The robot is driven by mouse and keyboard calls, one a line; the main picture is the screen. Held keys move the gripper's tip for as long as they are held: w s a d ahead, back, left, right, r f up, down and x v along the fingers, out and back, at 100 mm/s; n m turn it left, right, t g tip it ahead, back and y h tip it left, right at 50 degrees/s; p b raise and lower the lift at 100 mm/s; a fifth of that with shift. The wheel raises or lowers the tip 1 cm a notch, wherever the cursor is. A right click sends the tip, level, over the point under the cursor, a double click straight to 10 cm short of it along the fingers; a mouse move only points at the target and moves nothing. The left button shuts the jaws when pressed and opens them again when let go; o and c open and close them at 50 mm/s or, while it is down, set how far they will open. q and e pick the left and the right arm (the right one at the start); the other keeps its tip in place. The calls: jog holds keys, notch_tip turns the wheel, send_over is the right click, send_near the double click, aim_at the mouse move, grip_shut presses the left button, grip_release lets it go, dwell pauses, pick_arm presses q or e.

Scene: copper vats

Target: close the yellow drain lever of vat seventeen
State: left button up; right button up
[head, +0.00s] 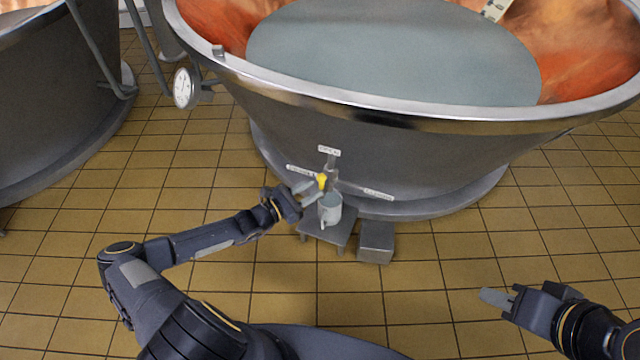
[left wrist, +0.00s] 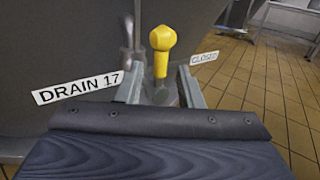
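The yellow drain lever (head: 322,180) is on the drain fitting low on the front of the large vat (head: 380,150). It stands roughly upright below the OPEN label (head: 329,150). In the left wrist view the lever's rounded knob (left wrist: 161,40) is at the top. The DRAIN 17 label (left wrist: 78,88) is on its left and the CLOSED label (left wrist: 204,57) on its right. My left gripper (head: 309,192) is open at the lever, with one finger on each side of its lower part and gaps showing. My right gripper (head: 496,298) is away over the floor; its finger gap is not clear.
A pale mug (head: 330,208) stands on a small stool (head: 338,235) under the drain, close to my left gripper. A grey box (head: 377,240) is beside the stool. A dial gauge (head: 184,88) is at the vat's left. The tiled floor in front is clear.

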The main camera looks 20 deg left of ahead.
aim_at(321, 184)
pick_arm(q)
jog(key=shift+b+x, duration=0.35)
jog(key=shift+x, duration=1.8)
grip_shut()
